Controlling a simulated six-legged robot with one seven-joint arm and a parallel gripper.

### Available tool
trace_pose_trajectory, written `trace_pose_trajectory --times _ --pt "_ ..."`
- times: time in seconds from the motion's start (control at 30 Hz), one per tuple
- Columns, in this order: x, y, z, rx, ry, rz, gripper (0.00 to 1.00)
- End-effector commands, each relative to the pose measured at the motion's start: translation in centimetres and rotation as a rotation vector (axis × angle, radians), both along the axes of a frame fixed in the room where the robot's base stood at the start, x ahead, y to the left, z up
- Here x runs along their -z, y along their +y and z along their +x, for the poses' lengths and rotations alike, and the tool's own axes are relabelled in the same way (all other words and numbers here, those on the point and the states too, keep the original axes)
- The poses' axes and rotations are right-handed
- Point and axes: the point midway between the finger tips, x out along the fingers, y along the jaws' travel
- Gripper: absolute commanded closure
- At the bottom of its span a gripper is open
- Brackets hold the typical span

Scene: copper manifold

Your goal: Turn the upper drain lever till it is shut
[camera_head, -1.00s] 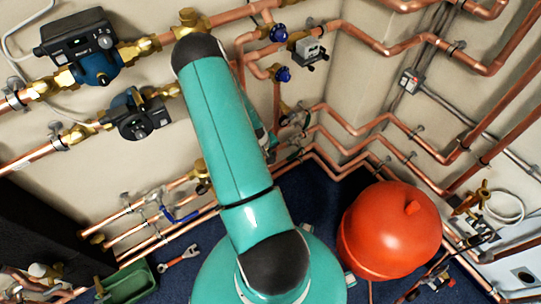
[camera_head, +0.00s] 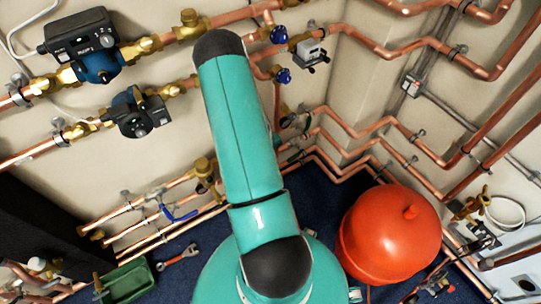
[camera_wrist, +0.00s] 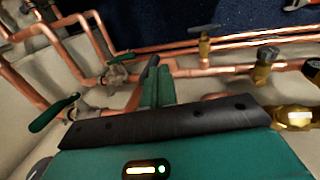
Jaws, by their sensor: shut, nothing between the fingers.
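Two green drain levers show in the wrist view. One green lever (camera_wrist: 53,113) is at the left, nearer the bottom of the picture and farther from the floor. The other green lever (camera_wrist: 122,56) is nearer the floor, on a valve body on the copper pipes. I take the one farther from the floor as the upper lever. My gripper (camera_wrist: 157,78) is shut and empty, its fingers right of both levers and in front of the pipes. I cannot tell whether it touches anything. In the head view my arm hides the gripper and much of the valve area.
Copper pipes (camera_head: 360,128) run close along the wall. Two pumps, an upper one (camera_head: 90,48) and a lower one (camera_head: 139,112), are at the left. A red vessel (camera_head: 390,235) stands at the right. A wrench (camera_head: 178,258) and a green tray (camera_head: 128,280) lie on the blue floor.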

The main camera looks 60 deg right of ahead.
Motion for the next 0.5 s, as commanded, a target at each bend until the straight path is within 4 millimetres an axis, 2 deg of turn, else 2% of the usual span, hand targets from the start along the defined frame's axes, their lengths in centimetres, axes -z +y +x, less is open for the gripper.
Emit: trace_pose_trajectory --times 0.5 --pt "-0.14 -0.25 0.00 0.002 -0.021 0.041 1.00"
